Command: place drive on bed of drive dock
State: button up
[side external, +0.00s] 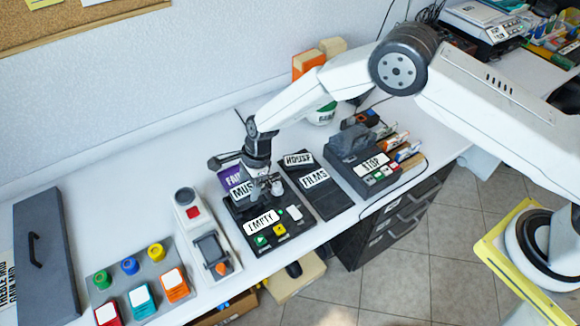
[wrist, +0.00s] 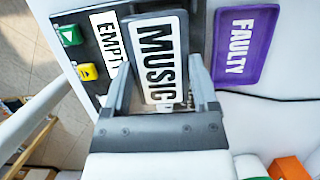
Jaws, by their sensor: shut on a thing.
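A dark drive labelled MUSIC (wrist: 158,52) is between my gripper's fingers (wrist: 160,88) in the wrist view. In the side view my gripper (side external: 263,188) points down over the back of the black drive dock, with the MUSIC drive (side external: 241,189) partly hidden by it. The drive dock (side external: 291,236) has an EMPTY sign, a green play button and a yellow eject button on its front; part of it also shows in the wrist view (wrist: 87,40). The drive covers the dock's bed, so I cannot tell whether the two touch.
A purple FAULTY plate (wrist: 243,45) lies just behind the dock. A black board with HOUSE and FILMS labels (side external: 330,205) and a dark STOP machine (side external: 352,148) stand to the right. A grey device (side external: 208,250) and a button panel (side external: 128,287) are left.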

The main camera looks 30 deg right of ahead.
aim_at(248, 193)
jog(key=shift+w+f, duration=0.1)
jog(key=shift+w+a+f, duration=0.15)
jog(key=shift+w+f, duration=0.15)
jog(key=shift+f, duration=1.55)
jog(key=shift+f, duration=0.15)
jog(key=o, duration=1.3)
jog(key=shift+v, duration=6.1)
